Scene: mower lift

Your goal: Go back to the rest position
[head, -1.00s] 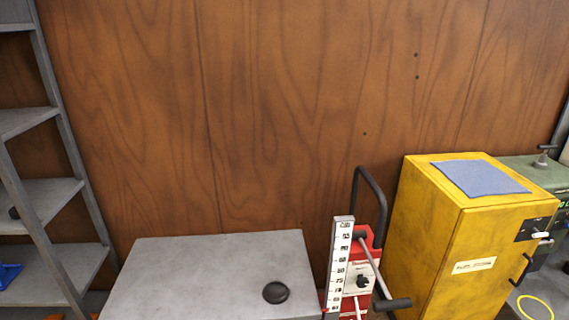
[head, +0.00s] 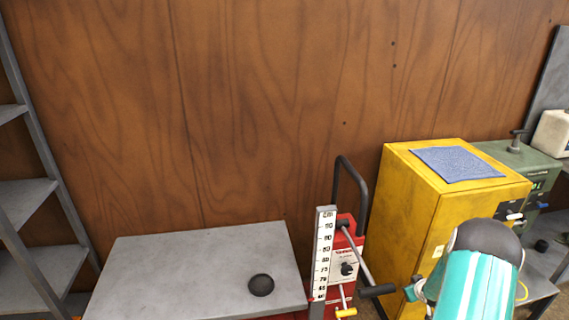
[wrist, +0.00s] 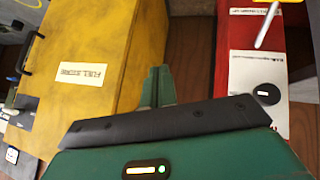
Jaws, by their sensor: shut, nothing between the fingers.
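My gripper shows in the wrist view (wrist: 158,86) with its two green fingers together and nothing between them. It points into the gap between the yellow fuel cabinet (wrist: 90,55) on the left and the red lift unit (wrist: 250,40) on the right. In the head view my teal arm comes in at the lower right, in front of the yellow cabinet (head: 400,200). Only a small part of my gripper (head: 412,291) shows there, close to the cabinet's front and right of the lift's lever.
The red lift unit (head: 343,258) has a white height scale (head: 322,255), a black handle and a lever. Left of it is a grey platform (head: 190,265) with a black round pad (head: 261,285). A blue cloth (head: 455,163) lies on the cabinet. Grey shelves (head: 25,195) stand at far left.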

